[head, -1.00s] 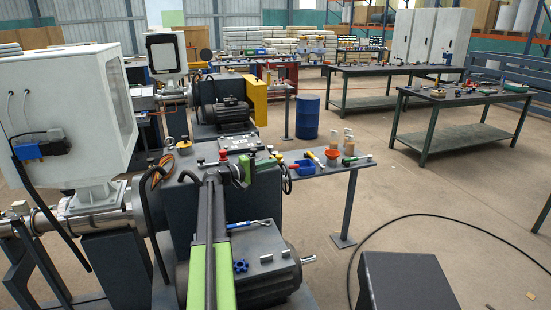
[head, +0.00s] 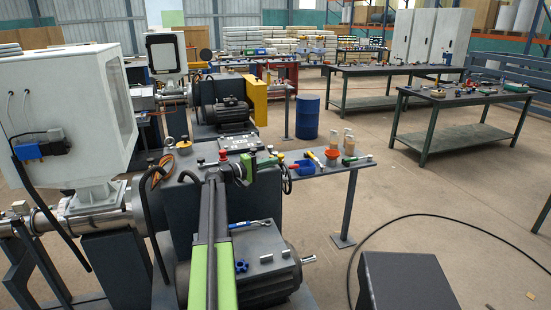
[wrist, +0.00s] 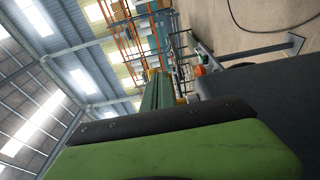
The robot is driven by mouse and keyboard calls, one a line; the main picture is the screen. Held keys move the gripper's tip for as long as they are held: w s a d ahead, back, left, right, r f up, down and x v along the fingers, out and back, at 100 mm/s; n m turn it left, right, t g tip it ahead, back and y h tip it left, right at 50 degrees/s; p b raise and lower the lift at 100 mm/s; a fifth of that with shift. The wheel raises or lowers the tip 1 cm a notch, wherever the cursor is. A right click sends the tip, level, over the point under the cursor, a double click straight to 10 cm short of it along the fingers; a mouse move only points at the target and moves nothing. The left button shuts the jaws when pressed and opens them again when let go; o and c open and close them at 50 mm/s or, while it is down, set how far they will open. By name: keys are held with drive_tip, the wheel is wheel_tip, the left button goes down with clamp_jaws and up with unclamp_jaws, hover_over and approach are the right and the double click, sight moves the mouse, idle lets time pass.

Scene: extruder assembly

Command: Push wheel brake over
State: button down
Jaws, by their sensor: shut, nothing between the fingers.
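A black handwheel (head: 286,180) stands at the right end of the dark machine block, in the head view. I cannot make out a separate brake part on it. My gripper (head: 270,162) is shut and empty, at the end of my green and grey arm above the block's right side. It lies just left of and above the wheel; its fingertips are small and partly lost against the parts behind, so I cannot tell whether they touch anything. In the wrist view a large green and black part of my arm fills the front, and the wheel cannot be made out.
A grey side table (head: 330,168) holds a blue bin (head: 303,167), an orange funnel (head: 332,154) and small tools behind the wheel. A wrench (head: 251,224) and a blue knob (head: 241,266) lie on the grey motor (head: 270,258). A dark box (head: 408,280) stands at lower right.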

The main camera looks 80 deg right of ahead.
drive_tip(key=shift+s+d, duration=0.3)
drive_tip(key=shift+d, duration=0.6)
drive_tip(key=shift+s+d, duration=0.35)
drive_tip(key=shift+d, duration=0.6)
drive_tip(key=shift+s+d, duration=0.3)
drive_tip(key=shift+d, duration=0.6)
drive_tip(key=shift+v, duration=1.95)
drive_tip(key=shift+w+a, duration=0.1)
drive_tip(key=v, duration=1.7)
drive_tip(key=shift+a, duration=0.15)
